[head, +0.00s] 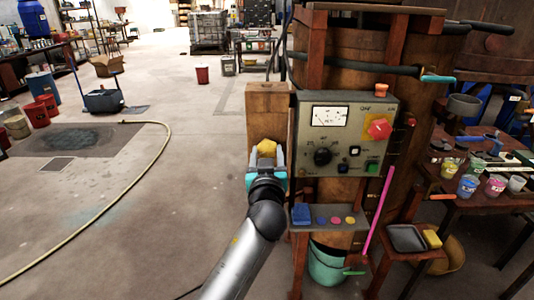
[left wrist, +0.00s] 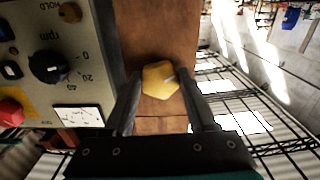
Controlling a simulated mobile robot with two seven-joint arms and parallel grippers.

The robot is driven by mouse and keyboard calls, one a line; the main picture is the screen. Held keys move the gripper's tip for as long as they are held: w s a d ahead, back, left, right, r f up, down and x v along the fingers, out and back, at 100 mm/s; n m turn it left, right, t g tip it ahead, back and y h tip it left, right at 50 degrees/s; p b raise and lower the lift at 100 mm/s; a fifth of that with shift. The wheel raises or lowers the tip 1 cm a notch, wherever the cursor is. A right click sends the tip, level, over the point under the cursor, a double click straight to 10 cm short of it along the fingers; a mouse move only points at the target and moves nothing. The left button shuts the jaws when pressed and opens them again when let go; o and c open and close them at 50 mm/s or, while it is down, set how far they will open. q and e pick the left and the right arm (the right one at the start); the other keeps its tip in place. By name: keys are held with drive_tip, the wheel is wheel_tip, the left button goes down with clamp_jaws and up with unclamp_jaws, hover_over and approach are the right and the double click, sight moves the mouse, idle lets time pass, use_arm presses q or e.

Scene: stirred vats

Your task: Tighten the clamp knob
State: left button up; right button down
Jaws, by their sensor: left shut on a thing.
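The clamp knob (head: 267,146) is yellow and sits on the front of a brown wooden post left of the control panel. In the left wrist view the yellow knob (left wrist: 160,80) has an angular outline and a pale mark near its right side. My left gripper (head: 266,158) reaches it from below, and its two fingers (left wrist: 161,92) stand on either side of the knob, shut on it. The clamp's parts behind the knob are hidden. My right gripper is not in view.
The grey control panel (head: 343,160) with a gauge, a black dial and a red knob stands close to the right. A small shelf (head: 327,217) with coloured pieces is below it. A teal bucket (head: 327,263) stands underneath. A hose (head: 152,172) lies on open floor at left.

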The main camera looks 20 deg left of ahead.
use_arm(q)
drive_tip(key=c, duration=0.3)
drive_tip(key=shift+c, duration=0.2)
drive_tip(key=m+p, duration=0.1)
drive_tip(key=m, duration=0.4)
drive_tip(key=shift+r+m+p, duration=0.15)
drive_tip(key=shift+m+p, duration=0.25)
drive_tip(key=m+p, duration=0.2)
drive_tip(key=m, duration=0.4)
drive_tip(key=shift+a+r, duration=0.1)
drive_tip(key=m+p, duration=0.3)
drive_tip(key=m, duration=0.3)
drive_tip(key=shift+r+m, duration=0.1)
drive_tip(key=shift+m, duration=0.2)
drive_tip(key=m+p, duration=0.2)
drive_tip(key=m, duration=0.3)
drive_tip(key=shift+m, duration=0.4)
